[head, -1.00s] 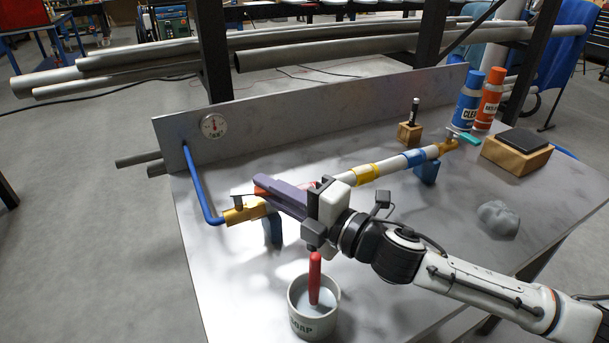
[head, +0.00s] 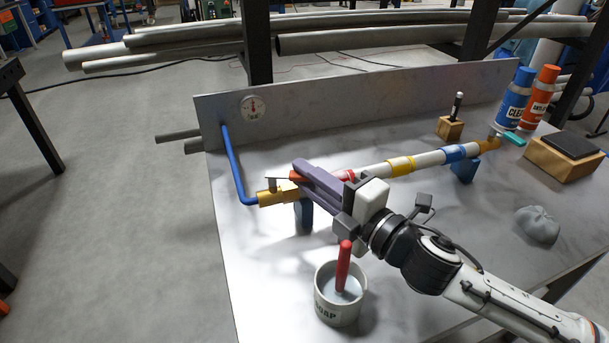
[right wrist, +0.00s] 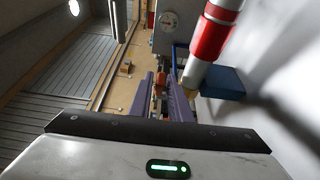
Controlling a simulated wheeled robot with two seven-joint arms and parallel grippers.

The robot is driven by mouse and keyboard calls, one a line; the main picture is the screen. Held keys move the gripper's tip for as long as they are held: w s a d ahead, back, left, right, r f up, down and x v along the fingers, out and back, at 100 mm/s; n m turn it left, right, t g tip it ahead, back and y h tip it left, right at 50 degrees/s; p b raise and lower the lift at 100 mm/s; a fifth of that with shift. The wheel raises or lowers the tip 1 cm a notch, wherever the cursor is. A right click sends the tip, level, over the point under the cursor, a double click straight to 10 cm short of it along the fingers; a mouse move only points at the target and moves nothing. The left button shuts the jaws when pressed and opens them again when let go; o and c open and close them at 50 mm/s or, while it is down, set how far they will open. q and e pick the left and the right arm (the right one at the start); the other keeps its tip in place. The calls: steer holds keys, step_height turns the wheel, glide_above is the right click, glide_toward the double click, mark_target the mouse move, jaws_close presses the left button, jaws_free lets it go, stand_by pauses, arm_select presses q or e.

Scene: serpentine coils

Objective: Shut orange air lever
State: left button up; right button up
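The orange air lever (head: 297,176) shows as a small orange piece by the brass valve (head: 277,195), at the left end of the white pipe. My right gripper (head: 304,172) has its purple fingers reaching over the pipe to the lever, partly hiding it. In the right wrist view, a small gap shows between the fingers (right wrist: 162,98), with the orange lever (right wrist: 161,80) at or between their tips. I see no clear grip on it. A thin grey handle (head: 277,184) stands on the valve's left part. My left gripper is not in view.
A soap cup (head: 337,310) with a red-handled brush (head: 343,265) stands just below my right gripper. A blue hose (head: 234,165) runs from the back panel with a gauge (head: 253,108).

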steer(key=b+v, duration=0.1)
steer(key=v, duration=0.8)
steer(key=shift+s+b, duration=0.2)
steer(key=shift+b, duration=0.1)
steer(key=shift+d, duration=0.1)
